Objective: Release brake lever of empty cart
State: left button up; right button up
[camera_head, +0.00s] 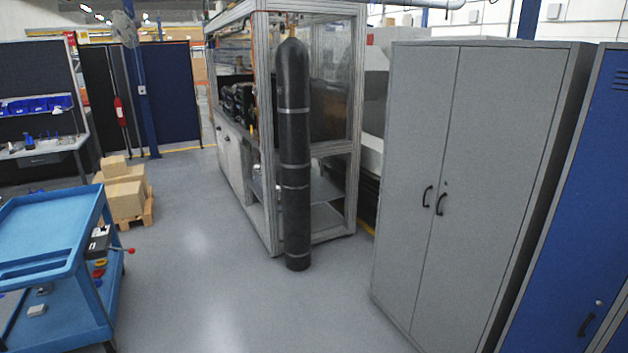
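A blue cart (45,232) stands at the left edge of the picture and is partly cut off. Its upper tray shows no objects in the part I see. The lever points to the right, out from the cart. A few small items (38,309) lie on the lower shelf. Neither of my grippers is in view.
Stacked cardboard boxes (125,188) stand on a pallet behind the cart. A tall black cylinder (293,160) stands by a framed machine enclosure (268,120). Grey cabinets (470,190) and a blue cabinet (585,200) line the right. The grey floor (220,300) between is clear.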

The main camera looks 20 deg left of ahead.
aim_at(131, 251)
jog(key=u, duration=1.05)
jog(key=i, duration=1.35)
jog(key=u, duration=0.8)
jog(key=i, duration=0.55)
jog(key=u, duration=0.1)
